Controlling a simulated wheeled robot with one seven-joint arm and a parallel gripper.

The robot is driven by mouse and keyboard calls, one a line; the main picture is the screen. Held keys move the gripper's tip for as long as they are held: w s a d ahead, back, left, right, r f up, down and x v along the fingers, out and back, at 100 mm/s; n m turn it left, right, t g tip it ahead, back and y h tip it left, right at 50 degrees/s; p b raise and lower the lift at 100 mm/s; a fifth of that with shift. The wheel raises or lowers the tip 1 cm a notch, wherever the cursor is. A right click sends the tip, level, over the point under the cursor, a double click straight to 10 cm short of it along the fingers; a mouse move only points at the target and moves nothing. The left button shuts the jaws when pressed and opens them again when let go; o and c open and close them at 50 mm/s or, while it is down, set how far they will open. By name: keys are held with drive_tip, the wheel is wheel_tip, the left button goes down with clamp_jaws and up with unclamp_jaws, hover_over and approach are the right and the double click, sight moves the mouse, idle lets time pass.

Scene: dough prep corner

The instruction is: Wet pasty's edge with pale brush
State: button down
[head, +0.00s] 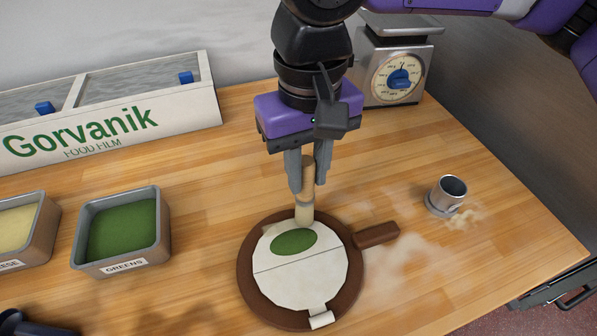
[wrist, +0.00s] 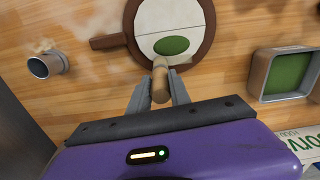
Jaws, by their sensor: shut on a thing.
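The pasty dough (head: 305,285) is a flat pale disc with a crease across it, unfolded. An oval of green filling (head: 293,242) lies on its far half. It rests on a round brown board (head: 246,285) with a handle; the wrist view also shows the dough (wrist: 165,14). My gripper (head: 309,188) is shut on the pale brush (head: 304,212), which stands nearly upright. The brush's lower end is at the dough's far edge, beside the filling; I cannot tell if it touches. In the wrist view the brush (wrist: 160,84) sits between both fingers.
A small metal cup (head: 450,190) stands at the right, with pale flour around it. A greens bin (head: 121,228) and another bin (head: 30,228) are at the left. A film box (head: 110,105) and a dial scale (head: 400,75) stand at the back. A small white tab (head: 321,319) lies at the board's near rim.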

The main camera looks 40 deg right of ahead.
drive_tip(key=shift+r, duration=0.2)
drive_tip(key=shift+r, duration=0.45)
drive_tip(key=shift+r+p, duration=1.8)
drive_tip(key=shift+r, duration=1.7)
drive_tip(key=shift+f+b, duration=1.8)
drive_tip(key=shift+f, duration=2.35)
